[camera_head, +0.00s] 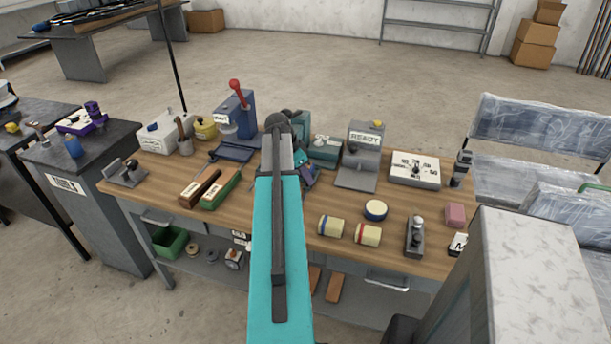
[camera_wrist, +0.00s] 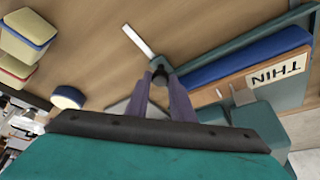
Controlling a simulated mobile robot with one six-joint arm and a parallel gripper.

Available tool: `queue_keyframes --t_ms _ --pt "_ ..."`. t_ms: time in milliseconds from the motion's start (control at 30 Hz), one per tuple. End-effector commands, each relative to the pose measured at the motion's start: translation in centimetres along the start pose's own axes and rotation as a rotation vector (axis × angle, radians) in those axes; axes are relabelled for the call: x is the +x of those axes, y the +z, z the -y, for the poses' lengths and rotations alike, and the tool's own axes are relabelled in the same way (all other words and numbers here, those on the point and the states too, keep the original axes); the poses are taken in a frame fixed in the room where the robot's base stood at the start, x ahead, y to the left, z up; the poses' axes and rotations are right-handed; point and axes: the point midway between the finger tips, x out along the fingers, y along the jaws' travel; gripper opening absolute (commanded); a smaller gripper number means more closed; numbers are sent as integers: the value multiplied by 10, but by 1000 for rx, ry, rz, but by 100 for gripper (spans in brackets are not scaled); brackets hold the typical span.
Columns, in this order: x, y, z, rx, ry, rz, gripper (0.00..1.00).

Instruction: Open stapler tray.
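In the head view, my arm hides most of a teal device (camera_head: 299,124). Which part is the stapler tray is not clear.
On the wooden bench are a grey READY device (camera_head: 362,158), a blue press with a red-knobbed lever (camera_head: 236,115), striped cylinders (camera_head: 330,228) and a white dial panel (camera_head: 414,169). A red-brown block (camera_head: 200,185) and a green block (camera_head: 221,189) lie left of my arm.

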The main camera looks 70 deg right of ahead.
Motion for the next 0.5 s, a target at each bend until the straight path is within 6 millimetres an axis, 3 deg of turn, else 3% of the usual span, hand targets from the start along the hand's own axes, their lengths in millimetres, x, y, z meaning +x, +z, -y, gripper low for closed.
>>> queue_keyframes --t_ms 100,500 --pt "0 1 1 -1 0 0 0" --pt "-4 10 -9 -2 -1 0 0"
